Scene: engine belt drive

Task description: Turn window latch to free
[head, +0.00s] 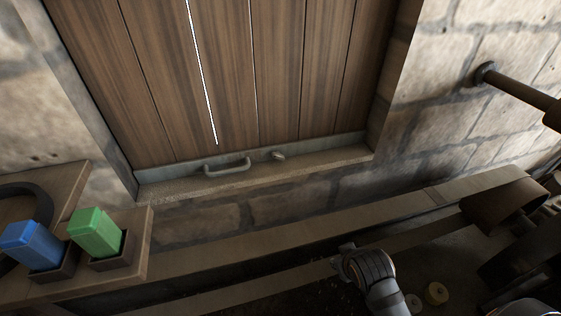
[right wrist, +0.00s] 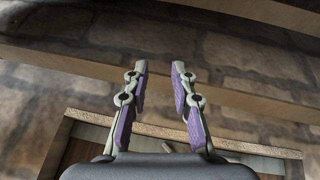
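The window latch (head: 278,155) is a small grey metal piece on the bottom rail of the wooden shutter (head: 225,75). It sits just right of a grey pull handle (head: 228,165). The way the latch is turned is too small to tell. My right gripper (head: 338,262) is below and to the right of the latch in the head view, apart from it and over the belt area. In the right wrist view my right gripper (right wrist: 159,68) is open with nothing between its purple-padded fingers. My left gripper is not in view.
A stone sill (head: 325,160) runs under the shutter. A wooden ledge (head: 142,258) at left holds a blue block (head: 32,245) and a green block (head: 95,233). A dark pipe (head: 520,95) juts from the right wall. A belt (head: 420,232) and drum (head: 503,200) lie below.

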